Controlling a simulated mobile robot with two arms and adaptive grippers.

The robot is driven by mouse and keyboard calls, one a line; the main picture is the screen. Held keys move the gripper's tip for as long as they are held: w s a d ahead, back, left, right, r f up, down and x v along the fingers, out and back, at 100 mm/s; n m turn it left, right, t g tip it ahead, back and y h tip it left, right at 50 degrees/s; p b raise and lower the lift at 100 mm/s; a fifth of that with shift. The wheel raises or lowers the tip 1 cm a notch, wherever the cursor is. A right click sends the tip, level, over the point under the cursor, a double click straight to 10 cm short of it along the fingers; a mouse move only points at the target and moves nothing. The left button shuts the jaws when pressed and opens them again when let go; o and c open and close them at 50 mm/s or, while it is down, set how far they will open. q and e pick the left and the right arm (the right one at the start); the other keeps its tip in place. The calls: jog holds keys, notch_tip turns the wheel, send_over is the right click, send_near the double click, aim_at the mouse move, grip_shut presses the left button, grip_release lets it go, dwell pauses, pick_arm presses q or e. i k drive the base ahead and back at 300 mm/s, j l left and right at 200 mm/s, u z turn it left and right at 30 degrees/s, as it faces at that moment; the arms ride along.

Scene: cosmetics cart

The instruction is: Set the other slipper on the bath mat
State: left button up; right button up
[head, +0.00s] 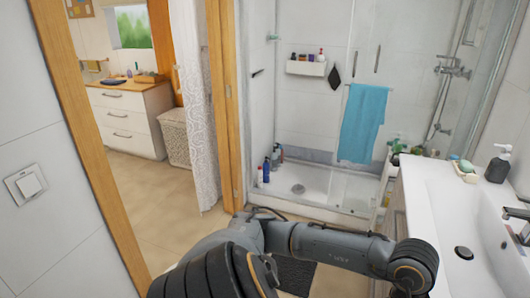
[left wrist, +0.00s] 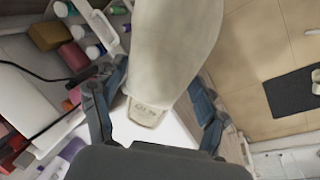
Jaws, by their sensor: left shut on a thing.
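A beige slipper (left wrist: 172,50) fills the upper middle of the left wrist view. My left gripper (left wrist: 152,95) is shut on it, with one blue-grey finger on each side. The slipper's label end points toward the wrist. The dark bath mat (left wrist: 288,92) lies on the tan floor at the right of that view. The other slipper (left wrist: 316,80) is on the mat, cut off by the frame edge. In the head view, part of the mat (head: 294,276) shows below my arm, which hides the rest. The held slipper and my right gripper are not seen there.
Bottles, boxes and a cable crowd a white surface (left wrist: 30,85) on the left of the wrist view, beneath the gripper. In the head view, a sink counter (head: 425,205) stands at the right and a shower tray (head: 335,200) behind. Tan floor is bare at the left.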

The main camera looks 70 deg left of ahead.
aim_at(287, 267)
jog(key=k+u, duration=0.1)
jog(key=u, duration=0.3)
jog(key=k+u, duration=0.1)
jog(key=u, duration=0.3)
jog(key=j+u, duration=0.1)
jog(key=u, duration=0.3)
jog(key=i+j+u, duration=0.3)
jog(key=i, duration=0.3)
jog(key=i+u, duration=0.3)
jog(key=i, duration=0.3)
